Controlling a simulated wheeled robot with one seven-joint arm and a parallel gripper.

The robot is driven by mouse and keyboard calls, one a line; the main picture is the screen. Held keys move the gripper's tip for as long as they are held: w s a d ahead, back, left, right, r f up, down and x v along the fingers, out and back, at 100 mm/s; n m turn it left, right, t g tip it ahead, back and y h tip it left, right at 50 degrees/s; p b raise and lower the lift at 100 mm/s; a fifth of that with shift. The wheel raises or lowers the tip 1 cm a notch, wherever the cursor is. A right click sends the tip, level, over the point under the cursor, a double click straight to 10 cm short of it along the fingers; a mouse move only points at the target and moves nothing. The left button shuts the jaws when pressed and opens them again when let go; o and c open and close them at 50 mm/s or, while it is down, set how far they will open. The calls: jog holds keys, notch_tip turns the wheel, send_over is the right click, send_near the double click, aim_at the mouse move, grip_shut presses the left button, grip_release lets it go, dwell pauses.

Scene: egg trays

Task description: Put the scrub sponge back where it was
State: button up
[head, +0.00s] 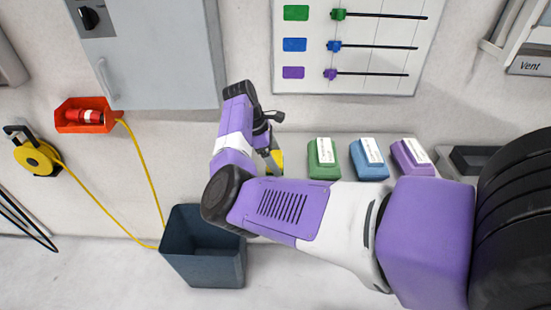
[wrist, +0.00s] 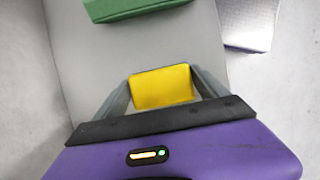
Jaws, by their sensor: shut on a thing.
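A yellow block (wrist: 162,88), which I take to be the scrub sponge, sits between the two fingers of my gripper (wrist: 163,84) in the wrist view. The fingers touch or nearly touch its left and right sides. In the head view, my gripper (head: 272,158) is left of the green block, and a bit of the yellow sponge (head: 278,160) shows beside it. The rest is hidden by my arm. The sponge is over a grey shelf (wrist: 95,65); I cannot tell whether it touches it.
Labelled green (head: 321,160), blue (head: 368,165) and purple (head: 411,159) blocks stand in a row to the right. The green block (wrist: 125,8) is ahead in the wrist view. A dark open bin (head: 207,267) stands at lower left. A slider board (head: 350,60) hangs above.

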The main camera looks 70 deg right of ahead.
jog(key=shift+f, duration=0.2)
jog(key=o, duration=1.2)
jog(key=shift+r, duration=0.1)
jog(key=b+v, duration=0.1)
jog(key=v, duration=1.1)
jog(key=shift+b, duration=0.3)
